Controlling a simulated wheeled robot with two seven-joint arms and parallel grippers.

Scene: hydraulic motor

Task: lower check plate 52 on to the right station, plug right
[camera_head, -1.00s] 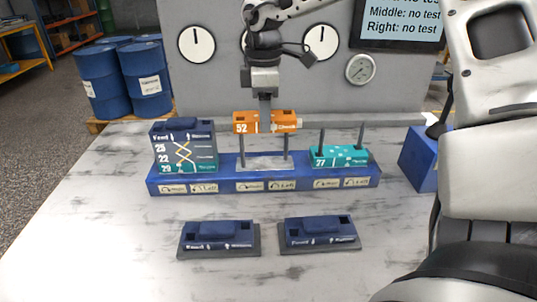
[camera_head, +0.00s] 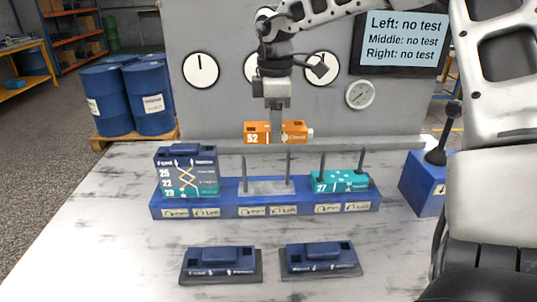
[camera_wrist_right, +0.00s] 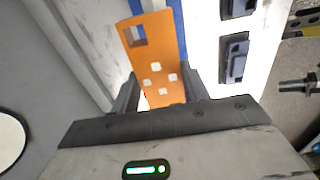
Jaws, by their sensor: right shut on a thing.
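The orange check plate 52 (camera_head: 276,132) is held in the air above and behind the middle station, with its plug end pointing right. My right gripper (camera_head: 276,118) is shut on it from above; the right wrist view shows the orange plate (camera_wrist_right: 155,60) between its two fingers (camera_wrist_right: 160,95). The right station (camera_head: 341,180) holds a teal plate 27, with two upright rods beside it. The middle station (camera_head: 266,187) has a bare grey base and two rods. My left gripper is not in view.
Two dark blue blocks (camera_head: 219,262) (camera_head: 320,258) lie on the table (camera_head: 110,240) in front of the blue rack (camera_head: 235,208). A blue box with a black lever (camera_head: 436,155) stands at the right. Gauges and a screen (camera_head: 405,40) are behind.

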